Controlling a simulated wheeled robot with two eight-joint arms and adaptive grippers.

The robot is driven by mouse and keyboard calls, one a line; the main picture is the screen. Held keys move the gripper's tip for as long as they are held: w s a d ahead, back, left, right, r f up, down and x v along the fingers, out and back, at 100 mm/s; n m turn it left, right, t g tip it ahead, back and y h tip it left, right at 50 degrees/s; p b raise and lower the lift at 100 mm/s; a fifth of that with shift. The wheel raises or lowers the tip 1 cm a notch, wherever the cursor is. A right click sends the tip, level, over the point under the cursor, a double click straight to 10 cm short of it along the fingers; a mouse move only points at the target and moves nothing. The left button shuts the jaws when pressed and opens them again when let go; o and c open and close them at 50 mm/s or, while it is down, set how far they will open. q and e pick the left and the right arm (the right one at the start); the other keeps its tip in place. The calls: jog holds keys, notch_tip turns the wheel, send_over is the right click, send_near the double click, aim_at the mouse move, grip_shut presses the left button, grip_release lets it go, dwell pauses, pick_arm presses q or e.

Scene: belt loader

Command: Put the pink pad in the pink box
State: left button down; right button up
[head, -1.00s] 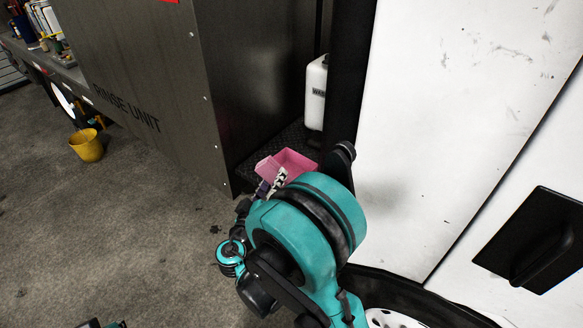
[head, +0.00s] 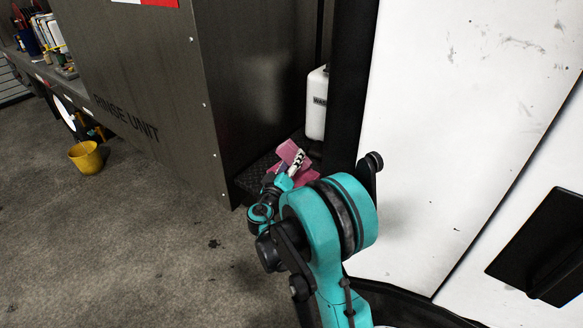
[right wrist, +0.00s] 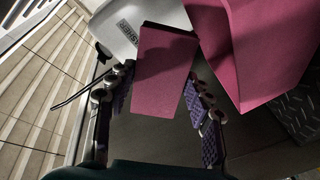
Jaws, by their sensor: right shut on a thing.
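The pink pad (head: 289,150) is a flat rectangular block. It also shows in the right wrist view (right wrist: 163,75), between the fingers of my right gripper (right wrist: 160,112), which is shut on it. In the head view my right gripper (head: 295,163) is partly hidden by my own arm. The pink box (head: 307,176) is just below and beside the pad, mostly hidden by the gripper and arm. In the right wrist view the box (right wrist: 265,45) fills the upper right, close beside the pad. I cannot tell whether they touch. My left gripper is not in view.
A white jug (head: 317,104) stands behind the box, in the recess beside the dark rinse unit (head: 150,100). A black post (head: 345,90) and a white panel (head: 450,120) are close on the right. A yellow bucket (head: 86,157) stands on open floor at the left.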

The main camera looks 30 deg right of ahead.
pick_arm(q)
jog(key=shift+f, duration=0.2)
pick_arm(e)
jog(key=shift+f, duration=0.3)
jog(key=shift+f, duration=0.1)
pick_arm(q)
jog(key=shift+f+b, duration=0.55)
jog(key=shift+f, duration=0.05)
pick_arm(e)
jog(key=shift+f, duration=0.55)
jog(key=o, duration=1)
jog(key=shift+o, duration=0.2)
jog(key=shift+r, duration=0.1)
